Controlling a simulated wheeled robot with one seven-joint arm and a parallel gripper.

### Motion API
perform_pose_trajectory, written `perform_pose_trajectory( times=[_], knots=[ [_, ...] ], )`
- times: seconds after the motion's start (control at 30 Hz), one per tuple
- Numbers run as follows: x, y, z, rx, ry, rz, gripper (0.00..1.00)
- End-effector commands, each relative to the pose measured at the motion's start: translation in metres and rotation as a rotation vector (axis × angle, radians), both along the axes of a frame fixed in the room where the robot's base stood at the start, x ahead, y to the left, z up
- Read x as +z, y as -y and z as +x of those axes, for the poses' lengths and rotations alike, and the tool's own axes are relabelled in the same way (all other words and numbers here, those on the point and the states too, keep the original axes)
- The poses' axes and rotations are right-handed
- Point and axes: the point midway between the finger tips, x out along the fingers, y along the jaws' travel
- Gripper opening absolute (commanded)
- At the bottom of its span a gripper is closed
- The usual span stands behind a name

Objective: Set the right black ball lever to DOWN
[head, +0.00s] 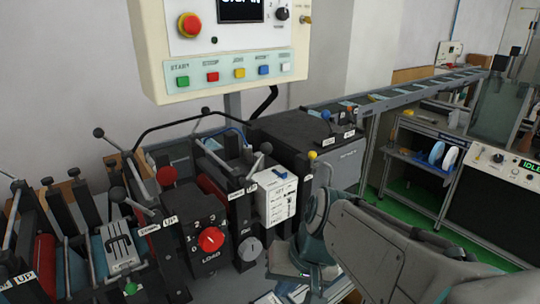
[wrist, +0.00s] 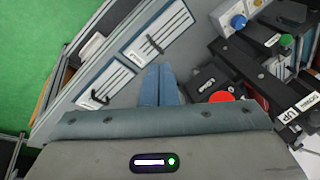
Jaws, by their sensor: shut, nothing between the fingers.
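Several black ball levers stand on the machine bank in the head view. The rightmost one (head: 267,148) leans up and to the right, above a DOWN/UP label (head: 243,191). Another black ball lever (head: 117,193) is further left, its shaft running to a second DOWN/UP label (head: 157,225). My gripper (wrist: 158,72) is shut and empty in the wrist view, its two blue fingers together over grey panels. In the head view my wrist is low, right of the levers; the fingertips cannot be made out. I cannot clearly tell a ball lever in the wrist view.
A red LOAD knob (head: 210,239) and a white box (head: 277,196) sit among the levers. A control panel (head: 225,45) hangs above. A conveyor (head: 400,92) runs back right. The wrist view shows a red knob (wrist: 220,96), an UP label (wrist: 291,113) and green floor (wrist: 45,60).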

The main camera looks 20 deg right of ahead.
Motion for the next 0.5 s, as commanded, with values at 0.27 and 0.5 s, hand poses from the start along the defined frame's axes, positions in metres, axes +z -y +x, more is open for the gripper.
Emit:
perform_pose_trajectory(
  times=[0.27, 0.5],
  knots=[
    [0.020, -0.009, 0.059, -0.286, -0.031, 0.509, 0.00],
    [0.062, 0.036, 0.128, -0.524, 0.117, 0.932, 0.00]
  ],
)
